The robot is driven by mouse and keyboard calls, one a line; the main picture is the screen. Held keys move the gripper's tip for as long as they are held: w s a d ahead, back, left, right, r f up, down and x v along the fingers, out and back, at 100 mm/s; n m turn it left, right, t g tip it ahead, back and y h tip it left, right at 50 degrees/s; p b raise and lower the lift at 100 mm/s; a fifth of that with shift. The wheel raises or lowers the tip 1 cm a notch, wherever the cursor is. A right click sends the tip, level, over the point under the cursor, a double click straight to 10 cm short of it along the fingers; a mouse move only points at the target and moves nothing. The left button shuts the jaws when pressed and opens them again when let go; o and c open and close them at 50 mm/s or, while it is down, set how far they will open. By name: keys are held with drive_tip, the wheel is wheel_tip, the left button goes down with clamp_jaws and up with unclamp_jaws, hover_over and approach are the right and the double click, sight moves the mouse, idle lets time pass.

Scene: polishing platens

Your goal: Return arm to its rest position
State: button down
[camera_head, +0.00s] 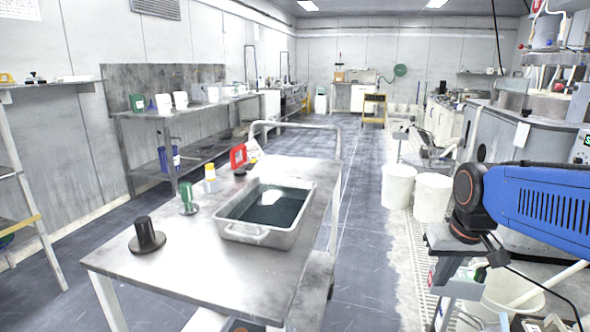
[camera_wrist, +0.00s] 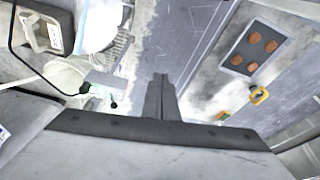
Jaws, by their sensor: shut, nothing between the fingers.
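My gripper (camera_wrist: 160,95) shows in the wrist view at the lower middle, with its two dark fingers together and nothing between them. The fingers point at the grey floor (camera_wrist: 180,38) and stand apart from everything around. In the head view my blue arm (camera_head: 545,205) reaches in from the right edge, beside the steel trolley and over the right-hand side of the room. The gripper itself cannot be made out in the head view.
A steel trolley (camera_head: 190,270) carries a metal tray of dark liquid (camera_head: 262,236), a black weight (camera_head: 147,238) and bottles. White buckets (camera_head: 433,198) stand near my arm. A grey machine (camera_head: 500,140) is behind it. The aisle (camera_head: 350,230) right of the trolley is clear.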

drive_tip(key=s+a+f, duration=0.1)
drive_tip(key=s+f, duration=0.1)
drive_tip(key=s, duration=0.4)
drive_tip(key=s+a+f+n+t, duration=0.1)
drive_tip(key=s+a+f, duration=0.1)
drive_tip(key=s, duration=0.5)
drive_tip(key=shift+s+a+t, duration=0.2)
drive_tip(key=shift+a+t, duration=0.05)
drive_tip(key=shift+t, duration=0.05)
drive_tip(key=w+d+f+n+g+h, duration=0.1)
drive_tip(key=w+d+n+g+h, duration=0.45)
drive_tip(key=w+n, duration=0.85)
drive_tip(key=w+d+f+n+t+h, duration=0.1)
drive_tip(key=w+f+n+h, duration=0.2)
drive_tip(key=w, duration=0.8)
drive_tip(key=w+d+f+n+t+h, duration=0.1)
drive_tip(key=w+f+n+h, duration=0.2)
drive_tip(key=w, duration=0.8)
drive_tip(key=shift+w+n+t, duration=0.25)
drive_tip(key=shift+n+t, duration=0.1)
drive_tip(key=shift+n, duration=0.75)
